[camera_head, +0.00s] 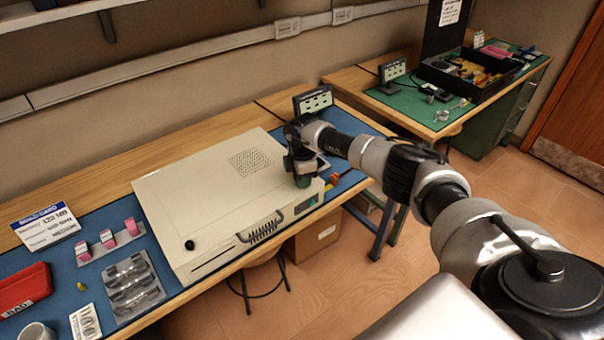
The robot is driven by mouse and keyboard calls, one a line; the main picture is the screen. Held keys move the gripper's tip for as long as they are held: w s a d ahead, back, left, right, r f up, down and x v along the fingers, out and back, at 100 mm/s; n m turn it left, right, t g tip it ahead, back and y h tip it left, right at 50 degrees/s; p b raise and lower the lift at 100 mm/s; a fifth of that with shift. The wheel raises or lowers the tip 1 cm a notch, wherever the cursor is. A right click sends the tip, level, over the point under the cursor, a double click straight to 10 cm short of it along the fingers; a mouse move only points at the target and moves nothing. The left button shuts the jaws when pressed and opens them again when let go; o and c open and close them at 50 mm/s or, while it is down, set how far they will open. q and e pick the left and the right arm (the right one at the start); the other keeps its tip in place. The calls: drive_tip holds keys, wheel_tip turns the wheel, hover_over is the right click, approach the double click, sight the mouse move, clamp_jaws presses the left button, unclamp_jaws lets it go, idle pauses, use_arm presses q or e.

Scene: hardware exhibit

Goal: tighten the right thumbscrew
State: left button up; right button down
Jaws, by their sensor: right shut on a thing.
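A beige flat equipment case (200,205) lies on the blue mat. A black left thumbscrew (190,245) stands on its top near the front left corner. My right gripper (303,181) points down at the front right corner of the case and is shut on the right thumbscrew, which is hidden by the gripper. My left gripper is not in view.
A handle (262,226) sticks out from the case's front. A small panel (313,101) stands behind my right arm. A cardboard box (313,236) is under the bench.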

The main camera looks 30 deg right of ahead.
drive_tip(key=shift+r+m, duration=0.1)
drive_tip(key=shift+m, duration=0.4)
drive_tip(key=shift+p, duration=0.3)
drive_tip(key=c, duration=1)
unclamp_jaws()
wheel_tip(320, 180, up, 11)
drive_tip(key=b, duration=0.1)
drive_tip(key=shift+b, duration=0.3)
drive_tip(key=shift+f, duration=0.2)
